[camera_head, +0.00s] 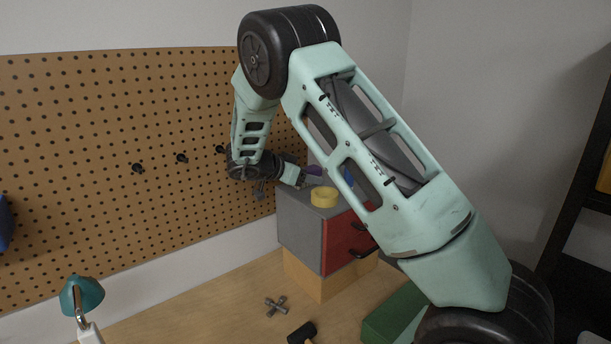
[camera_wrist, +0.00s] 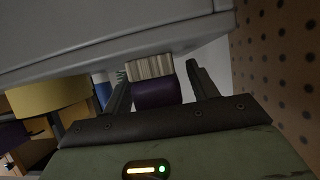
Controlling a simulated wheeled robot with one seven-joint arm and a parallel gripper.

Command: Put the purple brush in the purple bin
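In the head view, a small purple patch that looks like the brush (camera_head: 315,170) shows on the cabinet beside my gripper (camera_head: 302,180). In the wrist view, my gripper (camera_wrist: 160,88) has its fingers apart, one on each side of the brush. A gap shows at the right finger; the left finger is close to the brush. A dark purple shape (camera_wrist: 12,135) at the left edge may be the purple bin, but I cannot tell.
The grey cabinet (camera_head: 298,226) with red drawers stands against the pegboard (camera_head: 110,190). A yellow tape roll (camera_head: 324,197) and a blue item (camera_head: 347,176) are on top. A lug wrench (camera_head: 275,307) and a mallet (camera_head: 302,333) lie on the workbench.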

